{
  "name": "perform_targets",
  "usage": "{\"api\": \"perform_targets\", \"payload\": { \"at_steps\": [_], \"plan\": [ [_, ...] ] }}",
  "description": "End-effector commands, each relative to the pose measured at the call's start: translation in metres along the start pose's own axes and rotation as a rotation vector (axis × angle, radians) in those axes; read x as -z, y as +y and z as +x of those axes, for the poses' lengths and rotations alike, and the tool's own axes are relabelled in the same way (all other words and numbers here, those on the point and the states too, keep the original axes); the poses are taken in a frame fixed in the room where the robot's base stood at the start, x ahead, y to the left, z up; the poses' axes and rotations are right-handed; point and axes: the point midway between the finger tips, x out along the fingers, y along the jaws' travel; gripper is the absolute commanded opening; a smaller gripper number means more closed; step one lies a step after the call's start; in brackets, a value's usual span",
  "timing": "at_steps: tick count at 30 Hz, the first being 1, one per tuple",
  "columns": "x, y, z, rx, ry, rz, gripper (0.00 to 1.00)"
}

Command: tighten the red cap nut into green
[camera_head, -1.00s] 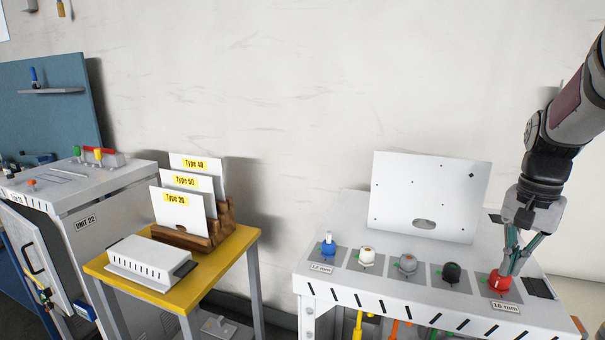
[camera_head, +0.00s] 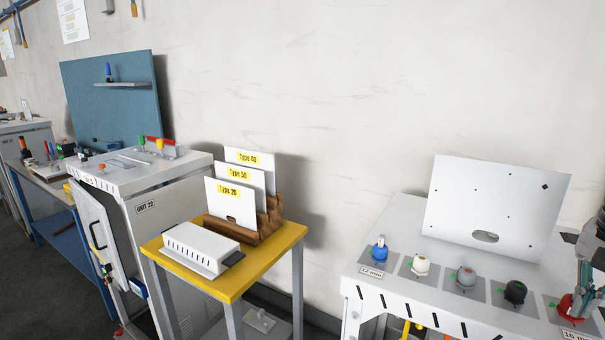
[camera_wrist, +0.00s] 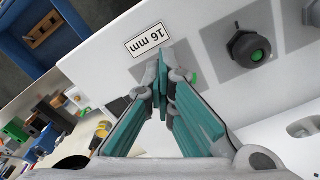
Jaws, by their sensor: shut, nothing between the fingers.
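The red cap nut (camera_head: 566,307) sits on its grey square pad at the right end of the white bench, partly hidden by my gripper. My gripper (camera_head: 579,311), cut by the right edge of the head view, has its fingertips at the nut's right side; I cannot tell whether they touch it. In the wrist view, my gripper (camera_wrist: 165,78) has its fingers shut together, with nothing seen between them. A small green spot (camera_wrist: 194,77) shows just beside the fingertips there. The red of the nut is not seen in the wrist view. A "16 mm" label (camera_wrist: 147,39) lies beside the fingertips.
A black cap nut (camera_head: 514,292), a grey one (camera_head: 465,277), a white one (camera_head: 420,265) and a blue one (camera_head: 379,250) stand in a row to the left. A white perforated panel (camera_head: 497,205) stands behind them. A yellow table (camera_head: 284,240) is further left.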

Motion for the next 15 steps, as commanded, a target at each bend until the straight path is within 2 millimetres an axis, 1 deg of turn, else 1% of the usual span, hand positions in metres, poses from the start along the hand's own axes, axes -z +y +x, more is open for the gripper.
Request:
{"api": "perform_targets", "payload": {
  "at_steps": [1,8,15],
  "plan": [
    [-0.0024,0.0019,0.0107,-0.01,-0.019,0.004,0.0],
    [-0.0029,0.0004,0.0107,-0.01,-0.018,0.003,0.0],
    [-0.0053,-0.0068,0.0108,-0.009,-0.019,-0.001,0.0]
  ]
}}
